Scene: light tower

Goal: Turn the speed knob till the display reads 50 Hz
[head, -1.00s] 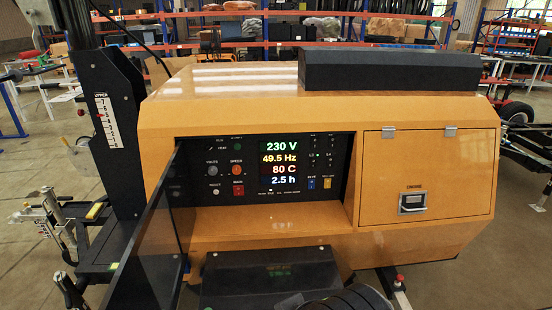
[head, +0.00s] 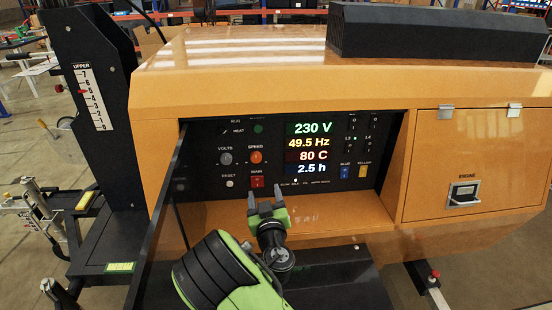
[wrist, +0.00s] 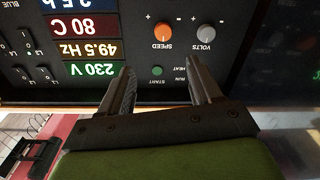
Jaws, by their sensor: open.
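The orange speed knob (head: 256,157) sits on the black control panel, right of the grey volts knob (head: 225,158) and above the red main switch. The display (head: 308,143) reads 230 V, 49.5 Hz, 80 C and 2.5 h. My gripper (head: 266,197) is open and empty, in front of the panel and below the speed knob in the head view. In the wrist view the panel appears upside down. There the speed knob (wrist: 162,37) shows beyond the open fingers of my gripper (wrist: 160,78), apart from them.
The open dark panel door (head: 157,225) stands at the recess's left edge. A yellow ledge (head: 345,216) runs below the panel. The red main switch (head: 257,182) and the reset button (head: 230,183) are close below the knobs.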

